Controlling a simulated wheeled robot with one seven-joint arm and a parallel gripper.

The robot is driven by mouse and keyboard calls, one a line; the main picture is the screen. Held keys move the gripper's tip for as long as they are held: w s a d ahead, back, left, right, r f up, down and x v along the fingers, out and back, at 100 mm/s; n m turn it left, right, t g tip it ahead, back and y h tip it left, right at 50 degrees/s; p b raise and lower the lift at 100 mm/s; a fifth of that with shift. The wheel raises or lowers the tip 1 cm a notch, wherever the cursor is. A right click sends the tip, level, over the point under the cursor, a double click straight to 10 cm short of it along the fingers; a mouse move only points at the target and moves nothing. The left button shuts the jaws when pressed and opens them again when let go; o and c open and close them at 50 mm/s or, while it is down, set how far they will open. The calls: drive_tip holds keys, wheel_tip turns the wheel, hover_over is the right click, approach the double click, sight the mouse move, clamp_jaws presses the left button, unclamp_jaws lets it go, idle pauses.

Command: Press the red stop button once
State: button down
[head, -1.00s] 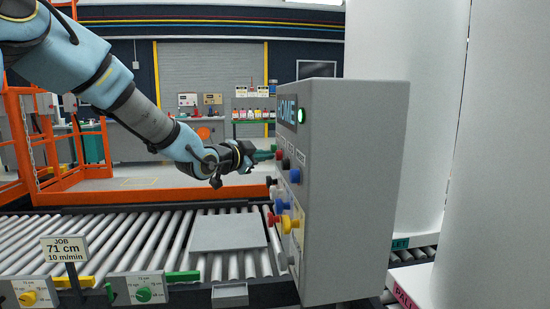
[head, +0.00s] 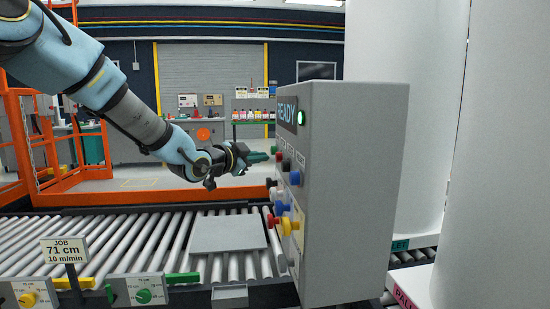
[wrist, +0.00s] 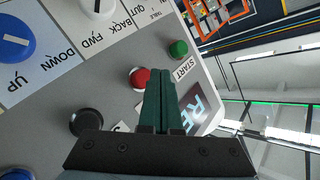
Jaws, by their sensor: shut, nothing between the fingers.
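The grey control box (head: 352,190) stands right of centre in the head view, its button face turned left. A small red button (head: 279,157) sits in its upper part, between a green and a black button. In the wrist view the red button (wrist: 139,78) lies just left of the fingertips, near the green button (wrist: 178,48) marked START. Any label of its own is hidden. My gripper (head: 265,156) is shut and empty, its green fingers pointing at the panel near the upper buttons. The fingertips (wrist: 163,72) show beside the red button; contact cannot be told.
The display (head: 288,113) reads READY, with a lit green lamp (head: 300,117). Blue, white, yellow and another red control (head: 272,220) crowd the lower panel. A roller conveyor with a grey plate (head: 228,234) lies below my arm. Tall white cylinders stand right.

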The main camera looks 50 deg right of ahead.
drive_tip(key=shift+w+a, duration=0.1)
drive_tip(key=shift+w+a+p, duration=0.55)
drive_tip(key=shift+w+a, duration=0.35)
drive_tip(key=shift+a, duration=0.25)
drive_tip(key=shift+w+a+p, duration=0.5)
drive_tip(key=shift+w+a, duration=0.4)
drive_tip(key=shift+a, duration=0.2)
drive_tip(key=w+a+f+n+t+y, duration=0.2)
drive_tip(key=w+a+f+n+y, duration=0.15)
drive_tip(key=a, duration=0.55)
drive_tip(key=w+a+f+n+t+y, duration=0.1)
drive_tip(key=w+a+f+n+y, duration=0.25)
drive_tip(key=a, duration=0.65)
drive_tip(key=w+a+f+n+t+y, duration=0.25)
drive_tip(key=w+a+n, duration=0.2)
drive_tip(key=a, duration=0.45)
drive_tip(key=s+a+f+n+g+y+p, duration=0.1)
drive_tip(key=s+a+f+n+y, duration=0.15)
drive_tip(key=a, duration=0.65)
drive_tip(key=s+a+f+n+g+y, duration=0.1)
drive_tip(key=s+a+n+y, duration=0.15)
drive_tip(key=a, duration=0.65)
drive_tip(key=s+a+f+n+g+y, duration=0.1)
drive_tip(key=s+a+n+g, duration=0.2)
drive_tip(key=s+a+n, duration=0.3)
drive_tip(key=s+a, duration=0.3)
drive_tip(key=s, duration=0.1)
drive_tip(key=shift+a+f+g+y, duration=0.2)
drive_tip(key=shift+a+g+y, duration=0.15)
drive_tip(key=shift+a, duration=0.05)
